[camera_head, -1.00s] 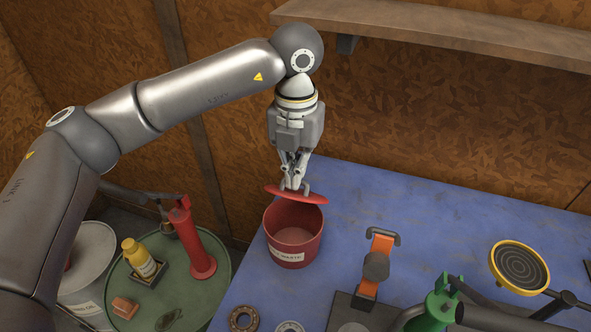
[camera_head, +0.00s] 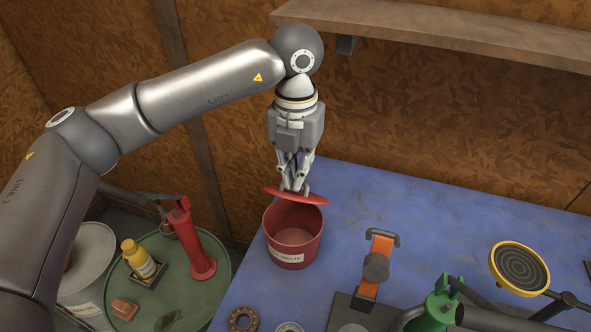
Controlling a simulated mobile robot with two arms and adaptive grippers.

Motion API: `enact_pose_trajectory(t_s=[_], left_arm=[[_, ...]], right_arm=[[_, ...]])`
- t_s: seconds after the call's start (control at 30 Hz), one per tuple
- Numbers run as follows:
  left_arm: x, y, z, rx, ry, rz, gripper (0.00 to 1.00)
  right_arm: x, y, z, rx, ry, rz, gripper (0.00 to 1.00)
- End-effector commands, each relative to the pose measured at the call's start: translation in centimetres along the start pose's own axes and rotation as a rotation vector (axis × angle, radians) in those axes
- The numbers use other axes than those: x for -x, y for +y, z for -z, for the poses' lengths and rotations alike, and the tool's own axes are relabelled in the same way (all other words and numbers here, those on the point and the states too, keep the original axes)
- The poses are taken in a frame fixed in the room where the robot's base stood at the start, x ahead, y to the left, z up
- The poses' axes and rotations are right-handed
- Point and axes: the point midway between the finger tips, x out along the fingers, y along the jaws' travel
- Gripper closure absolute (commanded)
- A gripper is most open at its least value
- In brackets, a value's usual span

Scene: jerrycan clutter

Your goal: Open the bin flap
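The red bin (camera_head: 293,250) stands on the blue bench top near its left end, with a pale label on its front. Its red flap (camera_head: 312,201) is raised at the back rim and seen nearly edge-on, so the inside of the bin shows. My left gripper (camera_head: 295,187) points down right above and behind the flap. Its fingers are spread, with the tips close to the flap's far side; whether they touch it I cannot tell. My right gripper is not in view.
Bearing rings (camera_head: 243,319) lie in front. A wooden shelf (camera_head: 450,40) overhangs the bench. A green drum (camera_head: 215,285) stands left.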

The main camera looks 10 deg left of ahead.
Motion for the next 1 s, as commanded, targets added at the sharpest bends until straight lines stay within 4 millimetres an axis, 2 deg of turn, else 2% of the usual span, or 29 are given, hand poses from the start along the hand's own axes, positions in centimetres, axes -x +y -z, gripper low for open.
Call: enact_pose_trajectory(t_s=[0.47,0.53,0.7,0.83,0.87,1.0], left_arm=[[-0.2,0.0,-0.1,0.002,0.0,-0.001,0.67],[-0.2,0.1,-0.1,0.003,0.0,-0.001,0.62],[0.4,-0.1,-0.1,0.0,-0.002,0.004,0.39],[1.5,0.1,-0.1,0.003,-0.002,0.0,0.32],[1.7,0.1,-0.1,0.003,-0.002,0.0,0.27],[2.7,-0.1,-0.1,0.001,-0.002,0.003,0.27]], right_arm=[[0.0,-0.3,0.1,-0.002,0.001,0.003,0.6],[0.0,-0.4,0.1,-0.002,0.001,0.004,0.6],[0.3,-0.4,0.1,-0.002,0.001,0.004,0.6],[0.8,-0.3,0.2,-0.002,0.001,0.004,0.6],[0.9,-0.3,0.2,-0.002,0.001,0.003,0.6],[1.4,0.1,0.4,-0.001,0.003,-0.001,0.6]])
